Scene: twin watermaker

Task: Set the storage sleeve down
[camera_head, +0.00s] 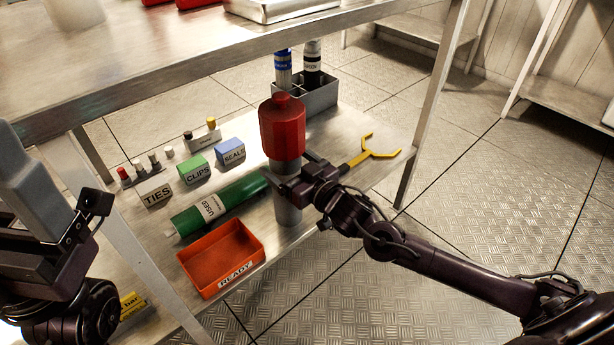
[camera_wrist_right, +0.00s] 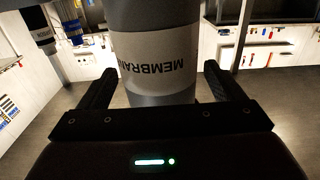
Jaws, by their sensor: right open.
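The storage sleeve (camera_head: 288,210) is a grey upright cylinder with a red, faceted top (camera_head: 282,128), over the front part of the lower metal shelf. In the right wrist view the sleeve (camera_wrist_right: 153,20) carries a white label with upside-down lettering starting "MEMBRA". My right gripper (camera_head: 290,178) is open, with one finger on each side of the sleeve; a narrow gap shows beside the right finger. The sleeve's foot looks near the shelf surface, but I cannot tell if it touches. My left wrist (camera_head: 70,270) is at the left edge; its fingers cannot be made out.
Left of the sleeve lie a green cylinder (camera_head: 218,204) labelled USED and an orange READY tray (camera_head: 263,258). TIES, CLIPS and SEALS blocks stand behind. A grey bottle rack (camera_head: 318,98) and yellow forked tool (camera_head: 372,153) are nearby. A shelf post (camera_head: 432,105) stands right.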

